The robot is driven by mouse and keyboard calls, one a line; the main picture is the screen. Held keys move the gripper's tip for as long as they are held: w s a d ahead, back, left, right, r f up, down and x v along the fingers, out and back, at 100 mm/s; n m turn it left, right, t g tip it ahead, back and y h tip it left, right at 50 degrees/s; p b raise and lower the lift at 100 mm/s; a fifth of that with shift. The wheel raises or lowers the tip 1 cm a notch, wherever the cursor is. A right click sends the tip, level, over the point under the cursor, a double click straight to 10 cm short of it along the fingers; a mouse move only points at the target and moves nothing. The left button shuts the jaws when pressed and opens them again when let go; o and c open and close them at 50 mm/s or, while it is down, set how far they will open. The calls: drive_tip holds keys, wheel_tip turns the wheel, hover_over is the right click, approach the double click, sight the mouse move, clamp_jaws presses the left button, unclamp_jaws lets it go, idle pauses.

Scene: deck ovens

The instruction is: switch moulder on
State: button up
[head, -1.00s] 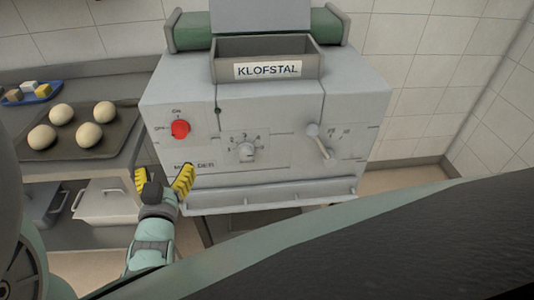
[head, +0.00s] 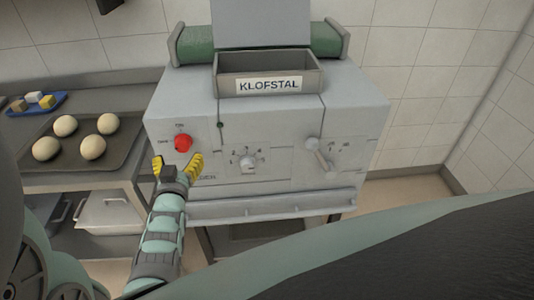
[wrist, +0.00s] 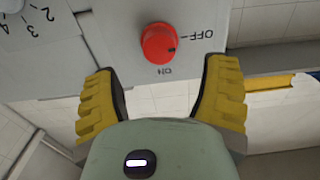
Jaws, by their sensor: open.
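The moulder (head: 300,180) is a grey machine labelled KLOFSTAL. Its red round knob (head: 183,143) is on the left of the front panel, with ON above it and OFF to its left. In the wrist view the panel appears upside down, and the red knob (wrist: 158,43) has a dark mark on its right side, roughly toward OFF. My gripper (head: 177,165) has yellow fingers, open and empty, just below the knob in the head view. In the wrist view the knob lies between and beyond the fingertips, with no contact visible.
A numbered dial (head: 248,167) and a lever (head: 319,155) are to the right on the panel. A ledge (head: 270,206) runs below. On the left, a tray (head: 60,165) of dough balls and a blue dish (head: 58,106) stand on a bench (head: 110,180).

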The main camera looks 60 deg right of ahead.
sight(182, 147)
drive_tip(key=shift+p+x, duration=0.65)
drive_tip(key=shift+x, duration=2.5)
drive_tip(key=shift+c, duration=0.4)
drive_tip(key=c, duration=1.1)
